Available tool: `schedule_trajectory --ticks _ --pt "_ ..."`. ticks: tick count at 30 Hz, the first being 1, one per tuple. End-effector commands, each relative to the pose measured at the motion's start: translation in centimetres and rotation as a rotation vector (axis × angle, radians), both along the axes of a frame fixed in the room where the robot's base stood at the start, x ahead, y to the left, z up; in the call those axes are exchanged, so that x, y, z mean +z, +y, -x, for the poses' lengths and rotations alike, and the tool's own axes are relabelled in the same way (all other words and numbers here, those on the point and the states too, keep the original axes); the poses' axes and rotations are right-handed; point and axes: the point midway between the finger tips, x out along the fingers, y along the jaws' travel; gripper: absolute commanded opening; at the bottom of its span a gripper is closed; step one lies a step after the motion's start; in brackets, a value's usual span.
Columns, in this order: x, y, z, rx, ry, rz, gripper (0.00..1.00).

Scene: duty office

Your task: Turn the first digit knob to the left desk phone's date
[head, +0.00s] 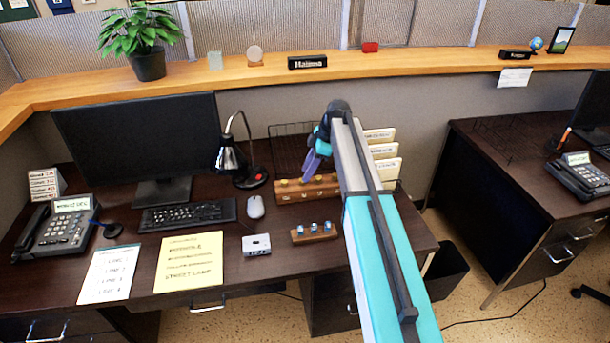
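The left desk phone (62,232) stands at the left end of the desk. Its small lit display (72,204) carries dark lettering too small to read surely. I cannot tell which holds the first digit knob. My gripper (311,163), with purple fingers, appears above the longer block. It seems to touch nothing, and its opening is unclear.
A black lamp (231,160), mouse (256,207), keyboard (188,215) and monitor (139,137) stand on the desk. A yellow sheet (190,262), a white sheet (109,274) and a small grey box (256,245) lie in front. A second phone (578,177) is on the right desk.

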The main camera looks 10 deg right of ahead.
Motion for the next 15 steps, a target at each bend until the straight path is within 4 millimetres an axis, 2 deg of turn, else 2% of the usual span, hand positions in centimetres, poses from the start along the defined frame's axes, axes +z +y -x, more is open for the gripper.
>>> schedule_trajectory --ticks 6,15 --pt "-2.0 0.8 -0.1 -0.001 0.0 0.0 0.38" --pt "-3.0 1.1 -0.2 -0.001 0.0 0.0 0.38"
